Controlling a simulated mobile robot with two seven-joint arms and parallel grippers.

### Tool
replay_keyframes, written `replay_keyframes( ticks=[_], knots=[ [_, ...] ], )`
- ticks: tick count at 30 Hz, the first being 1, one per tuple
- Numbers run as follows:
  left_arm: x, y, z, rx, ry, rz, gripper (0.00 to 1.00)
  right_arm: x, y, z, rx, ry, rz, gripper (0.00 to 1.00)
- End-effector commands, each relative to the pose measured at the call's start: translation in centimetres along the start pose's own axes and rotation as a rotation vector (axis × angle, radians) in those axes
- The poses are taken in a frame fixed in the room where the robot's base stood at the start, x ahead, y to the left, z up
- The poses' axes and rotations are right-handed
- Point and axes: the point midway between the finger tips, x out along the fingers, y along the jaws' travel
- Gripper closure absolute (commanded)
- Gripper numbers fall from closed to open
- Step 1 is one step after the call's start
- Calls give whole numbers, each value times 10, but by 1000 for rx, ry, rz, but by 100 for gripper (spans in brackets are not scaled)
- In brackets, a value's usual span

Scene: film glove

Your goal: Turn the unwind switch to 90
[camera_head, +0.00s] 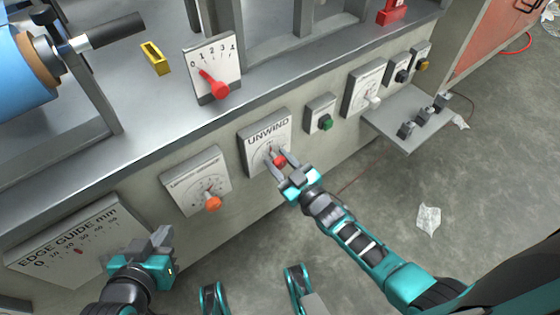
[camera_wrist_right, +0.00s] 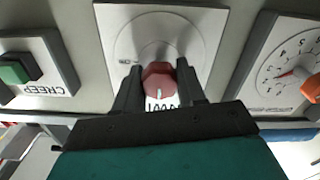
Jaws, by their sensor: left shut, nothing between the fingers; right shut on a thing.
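The unwind panel (camera_head: 257,133) is a grey box with a white dial face, mounted on the front of the machine. Its red knob (camera_head: 280,160) sits between the fingers of my right gripper (camera_head: 285,165), which is shut on it. In the right wrist view the red knob (camera_wrist_right: 158,82) shows between the two dark fingertips, with a pale pointer mark on its face. Part of the dial scale is hidden by the gripper. My left gripper (camera_head: 155,243) is shut and empty in front of the edge guide panel (camera_head: 60,245).
A panel with an orange knob (camera_head: 212,203) stands left of the unwind panel. A green button box (camera_head: 321,116) is to its right. A lever with a red handle (camera_head: 219,90) is above. A side shelf (camera_head: 405,118) juts out at the right.

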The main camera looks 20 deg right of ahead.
Motion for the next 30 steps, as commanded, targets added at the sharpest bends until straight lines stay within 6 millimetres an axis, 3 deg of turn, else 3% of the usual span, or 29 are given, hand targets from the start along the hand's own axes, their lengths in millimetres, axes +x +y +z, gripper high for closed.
replay_keyframes(
  ticks=[14, 30],
  knots=[
    [-2, 0, -3, -1, 4, -1, 100, 0, 1, -1, 138, 1, -1, 91],
    [-3, -3, -2, -1, -2, -8, 100, 1, 2, 0, 631, 2, -1, 91]
  ],
)
